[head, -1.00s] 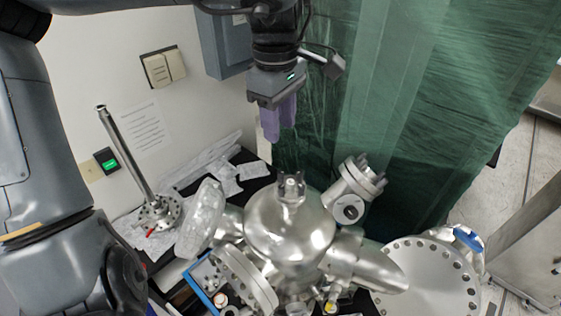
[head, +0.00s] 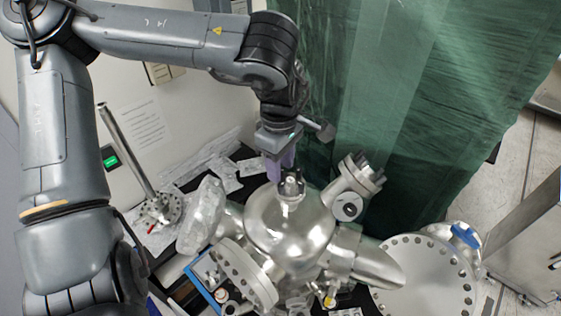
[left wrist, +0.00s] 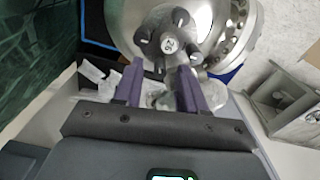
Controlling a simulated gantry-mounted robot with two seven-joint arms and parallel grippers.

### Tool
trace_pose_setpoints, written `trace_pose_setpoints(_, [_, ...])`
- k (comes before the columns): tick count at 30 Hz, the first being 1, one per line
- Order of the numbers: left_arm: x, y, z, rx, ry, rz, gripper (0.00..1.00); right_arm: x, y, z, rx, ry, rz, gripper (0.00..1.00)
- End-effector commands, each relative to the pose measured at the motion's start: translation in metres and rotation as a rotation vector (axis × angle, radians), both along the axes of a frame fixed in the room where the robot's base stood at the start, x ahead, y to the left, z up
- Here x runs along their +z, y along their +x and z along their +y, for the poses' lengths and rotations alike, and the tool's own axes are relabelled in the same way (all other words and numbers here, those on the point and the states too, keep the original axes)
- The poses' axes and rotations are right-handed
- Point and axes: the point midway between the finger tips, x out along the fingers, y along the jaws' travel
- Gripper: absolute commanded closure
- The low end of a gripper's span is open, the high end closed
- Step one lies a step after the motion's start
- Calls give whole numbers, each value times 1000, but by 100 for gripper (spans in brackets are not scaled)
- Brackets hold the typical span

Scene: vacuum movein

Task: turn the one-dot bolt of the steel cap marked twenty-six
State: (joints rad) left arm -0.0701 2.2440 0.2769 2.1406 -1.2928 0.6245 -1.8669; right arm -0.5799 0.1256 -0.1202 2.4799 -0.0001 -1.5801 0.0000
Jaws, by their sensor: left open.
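A small steel cap (head: 291,188) with dark upright bolts sits on top of the round steel chamber (head: 285,225). In the left wrist view the cap (left wrist: 169,44) has a ring of several dark bolts and a mark at its centre that is too small to read surely. I cannot make out dots identifying the bolts. My left gripper (head: 280,174) is just behind the cap in the head view. In the left wrist view its purple fingers (left wrist: 162,67) are open, either side of the near bolt (left wrist: 160,67); contact cannot be told. My right gripper is not seen.
A side port with bolts (head: 360,180) stands to the right of the cap. A foil-wrapped part (head: 202,215) and a tall steel tube (head: 125,150) are on the left. A green curtain (head: 400,110) hangs behind. A large flange (head: 425,275) is at lower right.

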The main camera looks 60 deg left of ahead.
Motion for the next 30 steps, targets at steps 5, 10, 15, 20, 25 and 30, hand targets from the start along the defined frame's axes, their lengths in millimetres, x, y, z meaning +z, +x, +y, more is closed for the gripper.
trace_pose_setpoints(5, [-2,0,0,0,0,0,59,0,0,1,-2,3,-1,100])
trace_pose_setpoints(10, [-2,0,0,0,0,0,65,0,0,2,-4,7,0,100])
trace_pose_setpoints(15, [-2,0,0,0,0,0,91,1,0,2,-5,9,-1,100])
trace_pose_setpoints(20, [-1,0,0,0,0,0,100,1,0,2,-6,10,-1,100])
trace_pose_setpoints(25, [-1,0,0,52,0,-1,100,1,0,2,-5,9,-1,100])
trace_pose_setpoints(30, [-1,0,0,198,-2,-6,100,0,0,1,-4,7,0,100])
